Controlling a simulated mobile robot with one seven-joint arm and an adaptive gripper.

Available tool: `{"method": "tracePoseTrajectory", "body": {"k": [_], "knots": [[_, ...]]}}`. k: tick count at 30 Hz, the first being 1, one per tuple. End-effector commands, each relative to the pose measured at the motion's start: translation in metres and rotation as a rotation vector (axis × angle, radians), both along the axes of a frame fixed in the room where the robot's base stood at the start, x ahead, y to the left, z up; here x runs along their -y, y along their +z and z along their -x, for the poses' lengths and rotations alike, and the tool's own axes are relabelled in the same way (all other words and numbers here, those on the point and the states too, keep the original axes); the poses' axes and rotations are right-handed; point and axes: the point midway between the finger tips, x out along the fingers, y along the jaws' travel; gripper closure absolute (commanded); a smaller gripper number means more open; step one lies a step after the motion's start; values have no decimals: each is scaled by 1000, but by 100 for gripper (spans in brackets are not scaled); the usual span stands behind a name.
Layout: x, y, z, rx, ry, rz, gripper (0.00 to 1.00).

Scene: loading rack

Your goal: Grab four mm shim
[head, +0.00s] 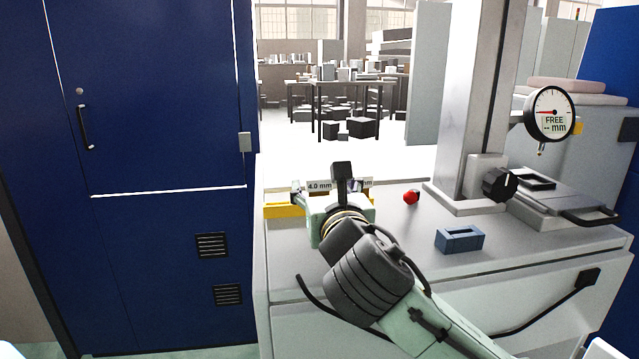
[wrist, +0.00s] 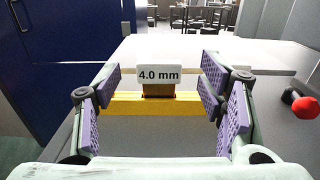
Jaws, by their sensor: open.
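The four mm shim (wrist: 159,89) is a brown block seated in a yellow holder (wrist: 130,108), below a white label (wrist: 159,75) reading "4.0 mm" in the wrist view. In the head view the label (head: 318,186) and the yellow holder (head: 283,210) show at the back left of the bench; my arm hides the shim there. My gripper (wrist: 160,88) is open, with purple pads left and right of the label and shim. The pads appear apart from the shim; its exact depth between them is hard to tell.
The grey bench (head: 400,235) carries a blue slotted block (head: 460,239), a red-ended object (head: 411,197) and a gauge stand with a dial (head: 549,114) reading "FREE -- mm". A blue cabinet (head: 150,120) stands left. The bench front between arm and blue block is clear.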

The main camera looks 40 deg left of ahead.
Motion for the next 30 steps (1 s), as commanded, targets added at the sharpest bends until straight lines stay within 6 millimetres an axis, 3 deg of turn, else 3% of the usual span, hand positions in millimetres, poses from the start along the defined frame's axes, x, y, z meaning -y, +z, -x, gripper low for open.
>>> {"method": "tracePoseTrajectory", "body": {"k": [6, 16, 30], "knots": [[-25, 3, -20, -4, 3, 0, 37], [-30, 1, -25, -1, 1, -1, 38], [-30, 1, -25, -1, 1, -1, 69]]}}
